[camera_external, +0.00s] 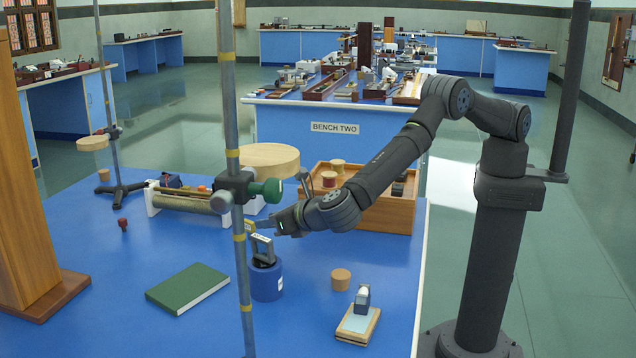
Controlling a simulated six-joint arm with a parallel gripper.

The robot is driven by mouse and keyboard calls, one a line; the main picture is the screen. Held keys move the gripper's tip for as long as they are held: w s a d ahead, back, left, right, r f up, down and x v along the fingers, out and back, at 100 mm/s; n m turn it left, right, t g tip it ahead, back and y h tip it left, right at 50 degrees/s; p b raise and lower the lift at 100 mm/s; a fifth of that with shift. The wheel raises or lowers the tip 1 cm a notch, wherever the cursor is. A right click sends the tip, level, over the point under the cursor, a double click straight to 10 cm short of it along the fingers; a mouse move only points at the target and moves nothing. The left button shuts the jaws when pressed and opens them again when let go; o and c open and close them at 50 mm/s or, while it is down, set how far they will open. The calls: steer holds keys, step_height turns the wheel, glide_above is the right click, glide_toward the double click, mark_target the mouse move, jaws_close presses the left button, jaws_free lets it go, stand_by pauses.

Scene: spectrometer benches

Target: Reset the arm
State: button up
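My gripper (268,229) is at the left end of my arm, low over the blue bench top (330,252). It points left, just above and beside a blue cylinder (267,282) that carries a grey metal frame (263,250). A small yellow piece shows at the gripper's tip, close behind the grey pole. The fingers are small and overlap the frame and pole, so I cannot tell whether they are open or whether they touch anything. My arm reaches left from its column over the bench's right edge.
A grey pole (243,278) with a green-knobbed clamp (266,190) and round wooden disc (268,158) stands close by. A wooden tray (385,212) lies behind my forearm. A green book (188,288), cork (341,279) and small wooden-edged block (358,325) lie in front.

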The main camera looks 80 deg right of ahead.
mark_target(247, 220)
steer(key=shift+s+a+r, duration=0.15)
steer(key=shift+s, duration=0.15)
steer(key=x, duration=1.2)
steer(key=shift+w+r, duration=0.1)
steer(key=shift+r, duration=1.75)
